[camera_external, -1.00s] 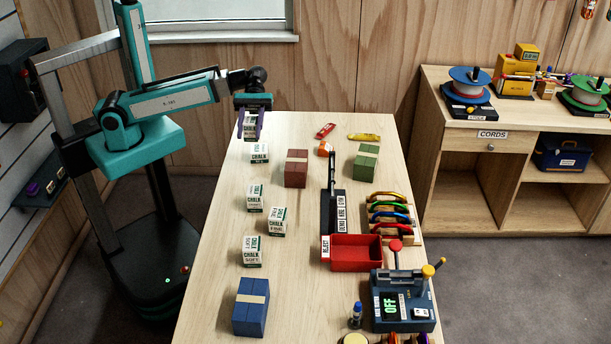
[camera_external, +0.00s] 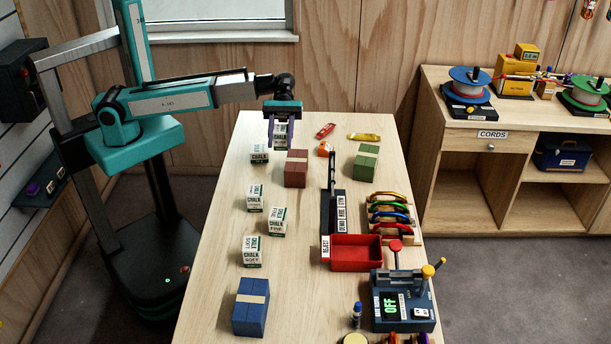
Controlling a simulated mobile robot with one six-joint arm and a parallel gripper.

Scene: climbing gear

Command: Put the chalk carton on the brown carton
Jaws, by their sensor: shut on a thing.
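My gripper (camera_external: 281,141) is shut on a white and green chalk carton (camera_external: 281,130) and holds it upright, near the far left part of the table. The brown carton (camera_external: 296,172), reddish-brown with a paler band, stands on the table just below and to the right of the held carton in the picture. The held carton appears to be above the table, slightly behind and left of the brown carton. Other chalk cartons stand on the left of the table: one at the back (camera_external: 259,155), and several nearer, including one marked FINE (camera_external: 278,221) and one marked SOFT (camera_external: 252,251).
A green carton (camera_external: 366,162) and a blue carton (camera_external: 251,306) stand on the table (camera_external: 212,274).

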